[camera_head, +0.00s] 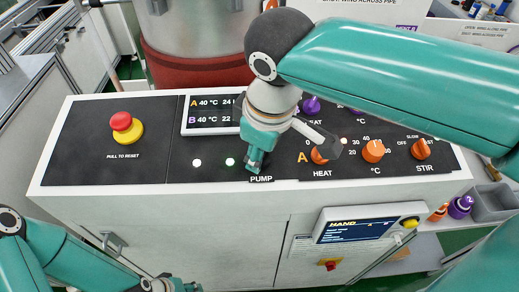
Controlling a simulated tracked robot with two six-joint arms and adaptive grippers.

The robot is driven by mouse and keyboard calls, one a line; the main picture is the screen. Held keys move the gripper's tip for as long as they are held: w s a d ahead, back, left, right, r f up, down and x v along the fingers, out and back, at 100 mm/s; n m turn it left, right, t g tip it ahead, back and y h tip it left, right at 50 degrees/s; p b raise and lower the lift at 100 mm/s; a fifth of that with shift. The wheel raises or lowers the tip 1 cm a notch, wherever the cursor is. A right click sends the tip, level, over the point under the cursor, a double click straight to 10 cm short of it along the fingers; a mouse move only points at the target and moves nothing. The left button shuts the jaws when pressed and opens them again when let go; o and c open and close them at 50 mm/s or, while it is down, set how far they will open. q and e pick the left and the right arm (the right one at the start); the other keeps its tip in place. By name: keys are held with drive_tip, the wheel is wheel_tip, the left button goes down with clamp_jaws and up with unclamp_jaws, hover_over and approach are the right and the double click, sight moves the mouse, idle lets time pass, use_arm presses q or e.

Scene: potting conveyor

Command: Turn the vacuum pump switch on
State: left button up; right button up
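The control panel (150,172) is a black-faced top on a white cabinet. The PUMP label (261,179) shows at its front edge, left of the HEAT label. The pump switch itself is hidden behind my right gripper (256,162), which points down just above that label. I cannot tell whether it touches the switch or whether its fingers are open or shut. My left gripper (180,286) is low at the bottom edge, partly cut off, in front of the cabinet and away from the panel.
A red stop button (122,121) on yellow sits at left. Orange knobs (373,151) stand close right of my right gripper. Two lit indicators (197,162) and a readout display (207,112) are to its left. A red-banded vessel (190,70) stands behind. A HAND display (365,226) juts from the front.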

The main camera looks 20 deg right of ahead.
drive_tip(key=o, duration=0.3)
drive_tip(key=v, duration=1.2)
idle(0.3)
